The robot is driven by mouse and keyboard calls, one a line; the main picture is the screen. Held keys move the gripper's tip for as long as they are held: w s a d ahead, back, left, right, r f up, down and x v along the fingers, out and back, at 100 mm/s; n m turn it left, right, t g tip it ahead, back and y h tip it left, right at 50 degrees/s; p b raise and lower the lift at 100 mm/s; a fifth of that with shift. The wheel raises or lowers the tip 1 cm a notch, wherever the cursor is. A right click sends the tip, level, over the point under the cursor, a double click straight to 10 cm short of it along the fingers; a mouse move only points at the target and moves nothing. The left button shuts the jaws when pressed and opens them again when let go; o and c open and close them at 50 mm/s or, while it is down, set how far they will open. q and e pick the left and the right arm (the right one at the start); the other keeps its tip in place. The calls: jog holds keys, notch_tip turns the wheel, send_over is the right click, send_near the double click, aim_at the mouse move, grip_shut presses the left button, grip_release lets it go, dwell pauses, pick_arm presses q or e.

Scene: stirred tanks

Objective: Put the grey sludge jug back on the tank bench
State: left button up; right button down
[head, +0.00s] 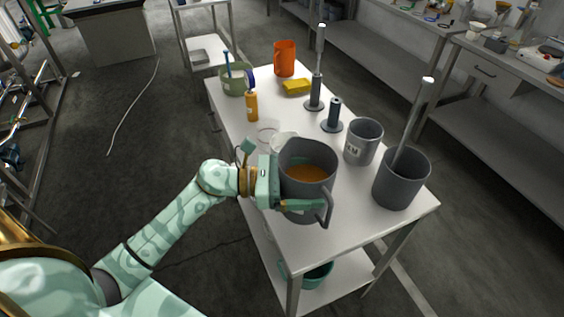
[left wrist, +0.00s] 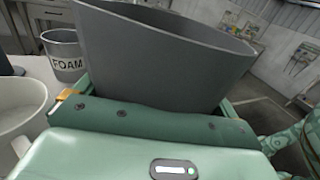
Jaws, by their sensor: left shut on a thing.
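The grey sludge jug (head: 308,158) holds orange-brown liquid and looks upright, with its handle towards the lower right. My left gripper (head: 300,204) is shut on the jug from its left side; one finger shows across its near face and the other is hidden. In the left wrist view the jug's grey wall (left wrist: 150,60) rises between the fingers. The white tank bench (head: 365,222) lies beneath and behind the jug. I cannot tell whether the jug's base touches the bench top. My right gripper is not in view.
Close to the jug stand a white vessel (head: 284,139), a grey labelled bucket (head: 361,148) reading FOAM (left wrist: 66,62), and a dark tank (head: 398,185) with a rod. Farther back are an amber bottle (head: 252,107), yellow sponge (head: 297,87) and orange jug (head: 285,58). The near bench corner is clear.

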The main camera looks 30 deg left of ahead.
pick_arm(q)
jog(key=d+f, duration=0.2)
jog(key=f, duration=0.1)
jog(key=shift+w+d, duration=0.25)
jog(key=shift+w, duration=0.1)
jog(key=shift+w+d+f+b, duration=0.15)
jog(key=shift+f+b, duration=0.2)
jog(key=shift+f, duration=0.55)
jog(key=shift+s+d+f+b, duration=0.1)
jog(key=shift+f+b, duration=0.25)
jog(key=shift+f, duration=0.5)
jog(key=shift+f, duration=0.1)
jog(key=o, duration=1.6)
jog(key=shift+f, duration=0.15)
